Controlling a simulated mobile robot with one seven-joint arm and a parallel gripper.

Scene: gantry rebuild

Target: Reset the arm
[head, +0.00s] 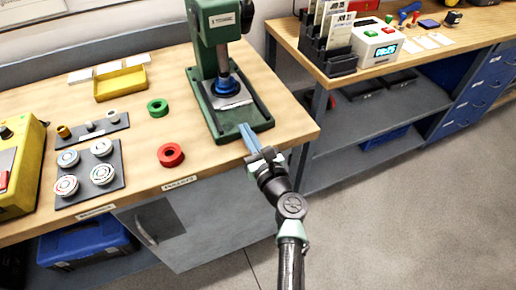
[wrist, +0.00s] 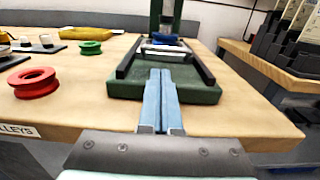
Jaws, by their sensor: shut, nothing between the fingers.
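My gripper (head: 247,133) has blue fingers that lie together, shut and empty. In the head view it is at the front edge of the green press (head: 228,118), with my arm reaching up from the bottom. In the wrist view the shut fingers (wrist: 161,75) point forward at the press base (wrist: 195,92). I cannot tell whether the fingertips touch the base or hover over it. A blue round part (head: 222,87) sits under the press ram.
A red pulley (head: 171,155) and a green pulley (head: 157,107) lie left of the press. Farther left are a dark mat (head: 90,180) with several discs, a yellow tray (head: 121,84) and a yellow box (head: 20,165). A second bench (head: 290,38) stands right, beyond a gap.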

